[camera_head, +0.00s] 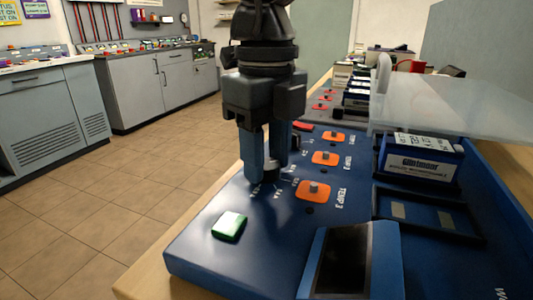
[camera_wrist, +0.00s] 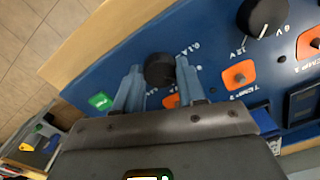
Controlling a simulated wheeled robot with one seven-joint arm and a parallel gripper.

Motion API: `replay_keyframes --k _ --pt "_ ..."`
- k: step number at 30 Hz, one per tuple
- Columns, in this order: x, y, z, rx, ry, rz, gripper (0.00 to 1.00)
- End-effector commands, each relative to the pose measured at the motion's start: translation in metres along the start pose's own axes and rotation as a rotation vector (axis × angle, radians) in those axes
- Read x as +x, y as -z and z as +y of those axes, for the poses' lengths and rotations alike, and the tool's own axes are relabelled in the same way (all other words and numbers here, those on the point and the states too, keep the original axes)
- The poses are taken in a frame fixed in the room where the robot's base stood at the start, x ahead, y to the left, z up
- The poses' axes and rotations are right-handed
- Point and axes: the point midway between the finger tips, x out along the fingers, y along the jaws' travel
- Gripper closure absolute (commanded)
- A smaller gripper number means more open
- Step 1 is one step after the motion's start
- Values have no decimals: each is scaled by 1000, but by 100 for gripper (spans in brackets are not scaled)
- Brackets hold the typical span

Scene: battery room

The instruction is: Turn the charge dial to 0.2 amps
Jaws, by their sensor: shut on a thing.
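The charge dial (camera_wrist: 159,70) is a round black knob on the blue panel, with white amp markings such as 0.1A beside it. In the wrist view it sits between the two fingers of my gripper (camera_wrist: 160,72). My gripper (camera_head: 266,172) points down at the panel in the head view, its blue-grey fingers shut on the knob's sides. The fingers mostly hide the knob there, and I cannot read its setting. A second black dial (camera_wrist: 263,16) with a white pointer line, marked 6V and 12V, stands apart at the upper right of the wrist view.
A green button (camera_head: 229,226) is in front of my gripper. Orange TEMP plates (camera_head: 313,192) with small knobs lie to its right. A dark screen housing (camera_head: 345,262) is near the front. A battery (camera_head: 420,158) stands under a raised clear cover (camera_head: 455,105). Open floor lies left.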

Motion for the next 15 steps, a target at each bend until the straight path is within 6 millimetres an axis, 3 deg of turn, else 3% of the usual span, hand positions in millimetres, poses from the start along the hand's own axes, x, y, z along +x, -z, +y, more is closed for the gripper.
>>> replay_keyframes --k 9,10,15 --pt "0 0 0 2 1 1 91" --pt "0 0 0 2 0 1 59" --pt "0 0 0 1 0 0 43"
